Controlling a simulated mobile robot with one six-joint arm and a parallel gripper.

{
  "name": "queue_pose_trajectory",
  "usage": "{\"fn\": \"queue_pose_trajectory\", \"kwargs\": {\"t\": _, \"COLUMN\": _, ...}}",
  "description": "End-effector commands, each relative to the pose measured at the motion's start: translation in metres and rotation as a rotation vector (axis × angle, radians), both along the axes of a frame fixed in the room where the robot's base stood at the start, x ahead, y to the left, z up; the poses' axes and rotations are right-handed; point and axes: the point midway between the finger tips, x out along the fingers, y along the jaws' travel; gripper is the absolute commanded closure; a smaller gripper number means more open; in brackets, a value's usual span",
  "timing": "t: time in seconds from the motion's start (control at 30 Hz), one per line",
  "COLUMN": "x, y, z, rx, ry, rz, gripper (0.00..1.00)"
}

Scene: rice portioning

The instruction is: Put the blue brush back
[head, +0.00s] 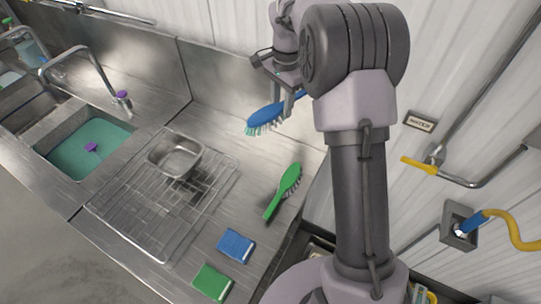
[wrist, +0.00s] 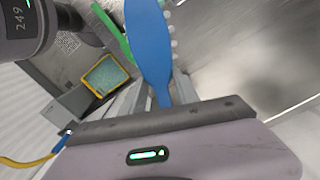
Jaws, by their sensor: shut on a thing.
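The blue brush (head: 265,118) has pale bristles and hangs in my gripper (head: 291,92) above the back of the steel counter. My gripper is shut on its handle. In the wrist view the blue brush (wrist: 149,45) runs up from between the fingers of my gripper (wrist: 163,103), with some white bristles along its right side. A green brush (head: 287,184) lies on the counter, below and apart from the blue one. The fingertips are partly hidden by my arm in the head view.
A wire rack (head: 130,222) holds a small steel pan (head: 174,156). Blue (head: 236,246) and green (head: 212,281) sponges lie at the counter's front. A sink with greenish water (head: 88,160) is at left. Pipes (head: 462,181) and a yellow hose (head: 512,226) are on the right wall.

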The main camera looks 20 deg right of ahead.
Motion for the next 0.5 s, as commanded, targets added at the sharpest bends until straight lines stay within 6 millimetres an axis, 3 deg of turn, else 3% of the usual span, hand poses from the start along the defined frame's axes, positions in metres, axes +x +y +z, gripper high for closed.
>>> {"fn": "queue_pose_trajectory", "kwargs": {"t": 0.03, "x": -0.001, "y": 0.000, "z": -0.020, "rx": 0.000, "ry": 0.003, "rz": 0.000, "gripper": 1.00}}
{"fn": "queue_pose_trajectory", "kwargs": {"t": 0.1, "x": -0.001, "y": 0.000, "z": -0.041, "rx": 0.001, "ry": 0.004, "rz": 0.000, "gripper": 1.00}}
{"fn": "queue_pose_trajectory", "kwargs": {"t": 0.5, "x": -0.001, "y": 0.000, "z": -0.156, "rx": 0.001, "ry": 0.003, "rz": 0.000, "gripper": 1.00}}
